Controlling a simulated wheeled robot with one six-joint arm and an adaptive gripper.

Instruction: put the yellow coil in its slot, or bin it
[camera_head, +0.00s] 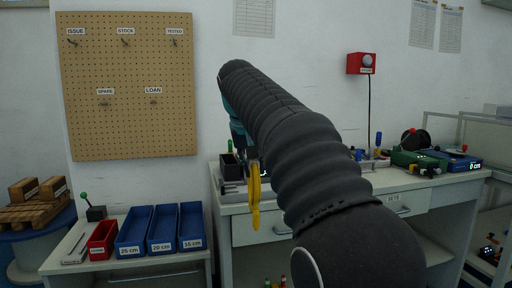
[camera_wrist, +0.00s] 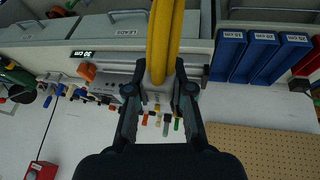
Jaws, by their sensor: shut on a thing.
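My gripper (camera_wrist: 160,82) is shut on the yellow coil (camera_wrist: 166,35), which runs up out of the top of the wrist view. In the head view the yellow coil (camera_head: 254,195) hangs down in front of the workbench's left end, clear of the surface, and my arm hides most of the gripper. Three blue bins (camera_head: 163,228), labelled 25 cm, 20 cm and 15 cm, stand on the low left table. A red bin (camera_head: 102,240) stands left of them; its label is too small to read. A small display (camera_wrist: 82,54) reads 30 cm in the wrist view.
A pegboard (camera_head: 128,85) with labelled hooks hangs on the wall. The workbench (camera_head: 420,185) carries a green and a blue device (camera_head: 452,158) at right. A dark box (camera_head: 231,165) stands at its left end. A lever switch (camera_head: 95,211) stands behind the red bin. Pallet boxes (camera_head: 38,190) are far left.

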